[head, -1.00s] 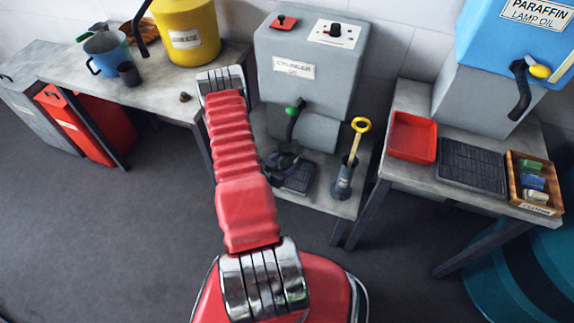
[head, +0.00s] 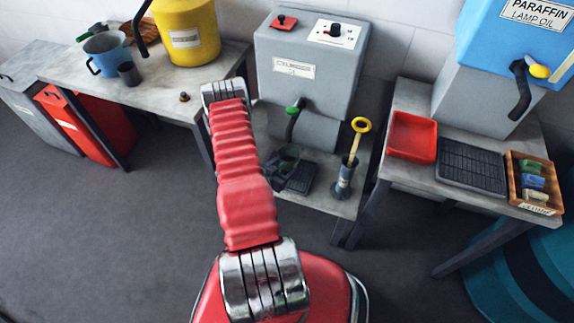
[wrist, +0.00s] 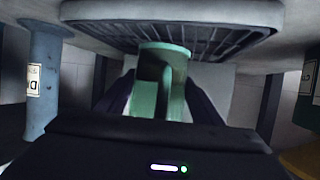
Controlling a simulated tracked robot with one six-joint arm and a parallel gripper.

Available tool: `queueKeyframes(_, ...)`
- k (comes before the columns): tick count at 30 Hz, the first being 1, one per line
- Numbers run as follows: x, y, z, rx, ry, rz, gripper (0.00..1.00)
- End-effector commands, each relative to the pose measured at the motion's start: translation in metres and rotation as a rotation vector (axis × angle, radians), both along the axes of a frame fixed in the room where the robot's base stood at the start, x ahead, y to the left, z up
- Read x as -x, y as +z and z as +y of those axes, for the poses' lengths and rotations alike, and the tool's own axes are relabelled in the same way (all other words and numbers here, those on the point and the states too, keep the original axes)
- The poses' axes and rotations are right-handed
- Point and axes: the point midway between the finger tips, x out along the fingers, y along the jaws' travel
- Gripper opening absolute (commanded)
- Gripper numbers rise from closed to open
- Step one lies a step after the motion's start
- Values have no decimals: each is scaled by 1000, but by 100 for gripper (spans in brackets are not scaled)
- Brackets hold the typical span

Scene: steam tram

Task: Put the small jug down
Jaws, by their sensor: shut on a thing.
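The small green jug (wrist: 165,65) is between the two dark fingers of my gripper (wrist: 162,97) in the wrist view. My gripper is shut on it. In the head view the jug (head: 289,153) shows small and dark beside the black drip tray (head: 301,178), below the grey cylinder-oil tank (head: 305,75). The drip tray's slatted rim (wrist: 175,14) is close to the jug in the wrist view. I cannot tell whether the jug touches the tray or the shelf. My red arm hides part of the gripper in the head view.
A blue-grey pot (head: 343,183) with a yellow-handled tool stands right of the drip tray. The green-knobbed tap (head: 292,112) hangs above the jug. A red tray (head: 413,137) and another black tray (head: 471,168) sit on the right bench.

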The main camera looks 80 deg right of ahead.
Motion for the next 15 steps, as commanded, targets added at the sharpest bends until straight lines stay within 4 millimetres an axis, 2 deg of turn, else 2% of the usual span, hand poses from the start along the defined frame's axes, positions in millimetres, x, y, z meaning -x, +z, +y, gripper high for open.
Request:
queueKeyframes(5,0,-3,0,1,0,0,20)
queueKeyframes(6,0,-2,0,0,0,-1,62)
queueKeyframes(13,0,-2,0,0,0,0,79)
queueKeyframes(15,0,-2,0,0,0,0,79)
